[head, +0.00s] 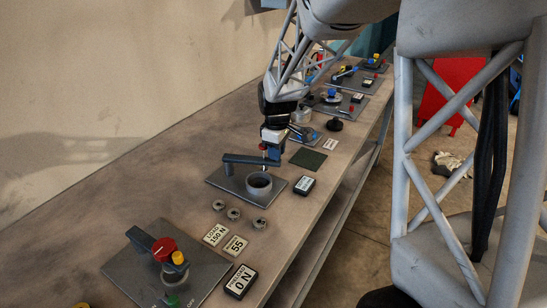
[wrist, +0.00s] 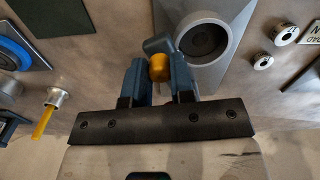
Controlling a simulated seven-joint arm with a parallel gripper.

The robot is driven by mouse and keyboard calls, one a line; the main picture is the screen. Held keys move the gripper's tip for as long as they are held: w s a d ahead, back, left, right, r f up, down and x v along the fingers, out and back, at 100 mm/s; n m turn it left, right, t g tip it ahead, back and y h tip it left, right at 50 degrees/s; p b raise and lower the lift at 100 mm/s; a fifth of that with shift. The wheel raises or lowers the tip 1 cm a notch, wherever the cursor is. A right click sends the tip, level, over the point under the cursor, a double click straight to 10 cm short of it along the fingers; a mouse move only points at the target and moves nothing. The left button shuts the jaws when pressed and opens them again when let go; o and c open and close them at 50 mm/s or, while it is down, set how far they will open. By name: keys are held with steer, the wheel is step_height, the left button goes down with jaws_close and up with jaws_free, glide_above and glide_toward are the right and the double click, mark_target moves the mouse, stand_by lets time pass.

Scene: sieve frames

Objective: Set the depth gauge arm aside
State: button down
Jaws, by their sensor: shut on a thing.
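The depth gauge arm (head: 248,159) is a dark grey bar on a short post at the left of a grey plate (head: 222,183). Its free end reaches to my gripper (head: 271,151), behind a round grey cup (head: 259,184) on the same plate. In the wrist view, my gripper (wrist: 159,76) has its blue fingers on both sides of an orange knob (wrist: 159,67) at the grey end of the arm (wrist: 157,45), and is shut on it. The open cup also shows beside it in the wrist view (wrist: 205,40). The fingertips are partly hidden in the head view.
Several small metal rings (head: 233,214) and a black label block (head: 304,185) lie near the plate. A dark green square (head: 308,159) lies behind it. A station with a red knob (head: 163,246) stands in front. Bare bench lies left of the plate.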

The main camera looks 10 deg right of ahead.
steer(key=w+a+n, duration=0.3)
steer(key=w+n, duration=0.9)
steer(key=w, duration=0.5)
steer(key=shift+n, duration=0.4)
steer(key=shift+r, duration=0.1)
steer(key=c, duration=1)
jaws_free()
steer(key=shift+r, duration=0.1)
steer(key=shift+r, duration=3.8)
